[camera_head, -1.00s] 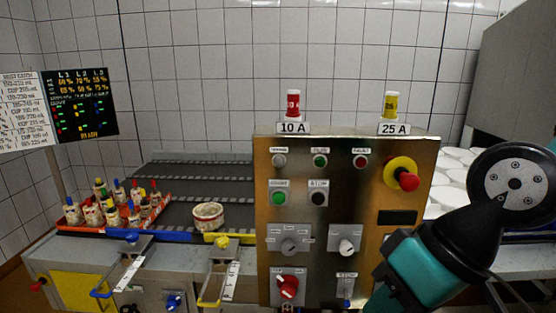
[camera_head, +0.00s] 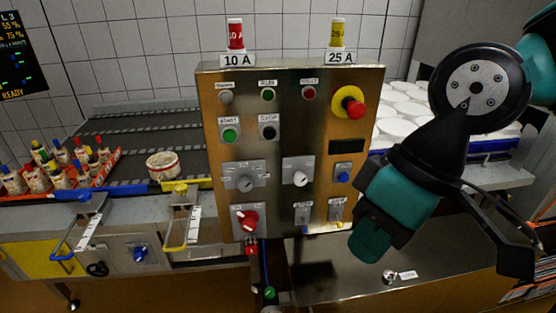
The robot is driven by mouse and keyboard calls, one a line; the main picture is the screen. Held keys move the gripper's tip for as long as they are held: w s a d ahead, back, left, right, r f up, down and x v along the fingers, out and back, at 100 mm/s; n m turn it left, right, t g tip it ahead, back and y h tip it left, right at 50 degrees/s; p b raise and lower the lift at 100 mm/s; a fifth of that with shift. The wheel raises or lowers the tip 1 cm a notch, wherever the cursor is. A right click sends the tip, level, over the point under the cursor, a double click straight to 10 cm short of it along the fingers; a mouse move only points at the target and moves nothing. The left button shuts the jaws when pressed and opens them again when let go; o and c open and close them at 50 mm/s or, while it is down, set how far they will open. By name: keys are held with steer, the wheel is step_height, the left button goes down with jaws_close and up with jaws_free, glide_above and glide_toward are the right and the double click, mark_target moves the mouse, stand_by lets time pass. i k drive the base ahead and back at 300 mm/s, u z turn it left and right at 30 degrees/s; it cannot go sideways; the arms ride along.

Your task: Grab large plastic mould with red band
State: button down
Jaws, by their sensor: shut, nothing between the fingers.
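A large, round white plastic mould with a dark red band (camera_head: 162,165) stands upright on the dark conveyor, left of the metal control panel. It is apart from the smaller bottles. My gripper (camera_head: 515,262) shows at the lower right as a black end beyond my teal and black arm, and it is shut and empty. It is on the other side of the panel from the mould, well away from it. My arm hides part of the right side of the scene.
The control panel (camera_head: 290,150) stands between my arm and the mould, with fuses on top. An orange tray (camera_head: 104,170) of small bottles with coloured caps is at the left. Yellow (camera_head: 188,187) and blue rails edge the conveyor. White round moulds (camera_head: 410,105) stand behind the panel at right.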

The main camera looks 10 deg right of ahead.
mark_target(163, 169)
steer(key=u, duration=0.4)
steer(key=i, duration=0.4)
steer(key=u, duration=1.1)
steer(key=i, duration=0.55)
steer(key=u, duration=0.35)
steer(key=i, duration=1.5)
steer(key=z, duration=1.15)
steer(key=i, duration=0.35)
steer(key=z, duration=0.4)
